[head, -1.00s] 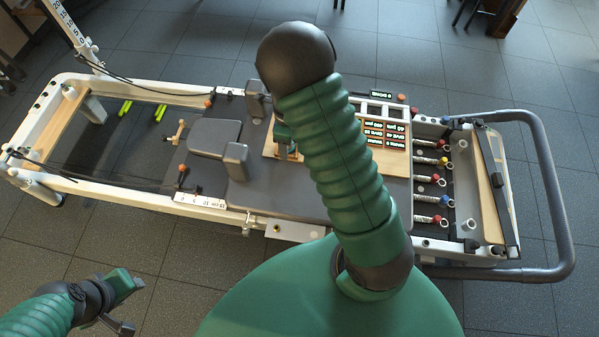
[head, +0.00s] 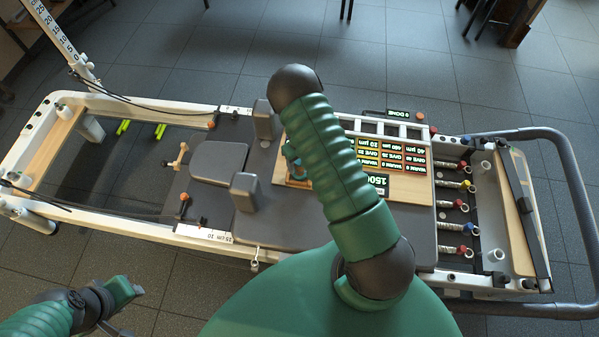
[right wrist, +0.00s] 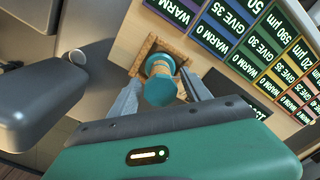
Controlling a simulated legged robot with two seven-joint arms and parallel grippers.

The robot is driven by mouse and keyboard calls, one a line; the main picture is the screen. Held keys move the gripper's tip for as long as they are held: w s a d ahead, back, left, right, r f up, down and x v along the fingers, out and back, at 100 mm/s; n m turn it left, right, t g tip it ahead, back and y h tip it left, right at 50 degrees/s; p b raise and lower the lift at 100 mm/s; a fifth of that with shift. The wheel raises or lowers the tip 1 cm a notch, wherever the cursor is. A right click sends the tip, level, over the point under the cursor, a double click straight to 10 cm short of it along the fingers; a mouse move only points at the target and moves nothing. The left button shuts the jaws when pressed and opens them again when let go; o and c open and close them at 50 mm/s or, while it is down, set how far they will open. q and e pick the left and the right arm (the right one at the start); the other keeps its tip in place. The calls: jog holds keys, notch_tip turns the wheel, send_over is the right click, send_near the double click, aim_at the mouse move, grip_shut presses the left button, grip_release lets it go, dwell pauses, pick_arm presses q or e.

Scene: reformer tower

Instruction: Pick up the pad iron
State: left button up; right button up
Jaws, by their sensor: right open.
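The pad iron (right wrist: 161,82) shows in the right wrist view as a round teal knob on a light wooden shaft. It stands on a small square wooden base. My right gripper (right wrist: 163,96) is open, with its two grey fingers on either side of the knob; contact cannot be made out. In the head view my right arm covers most of the gripper, and only a bit of teal and wood (head: 299,178) shows beside the arm. My left gripper (head: 124,302) is low at the left, away from the reformer, and its jaw opening is unclear.
A wooden board (head: 408,188) with coloured label tiles lies on the grey carriage. Two upright shoulder blocks (head: 244,190) and a headrest (head: 215,167) stand left of it. Springs (head: 452,205) line the right end. A "DONE" sign (head: 400,113) sits at the far edge.

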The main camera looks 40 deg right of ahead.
aim_at(299, 175)
jog(key=f, duration=0.3)
jog(key=shift+d, duration=0.2)
jog(key=shift+a+r, duration=0.15)
jog(key=shift+a, duration=0.05)
jog(key=shift+c, duration=1.8)
jog(key=shift+s, duration=0.1)
grip_shut()
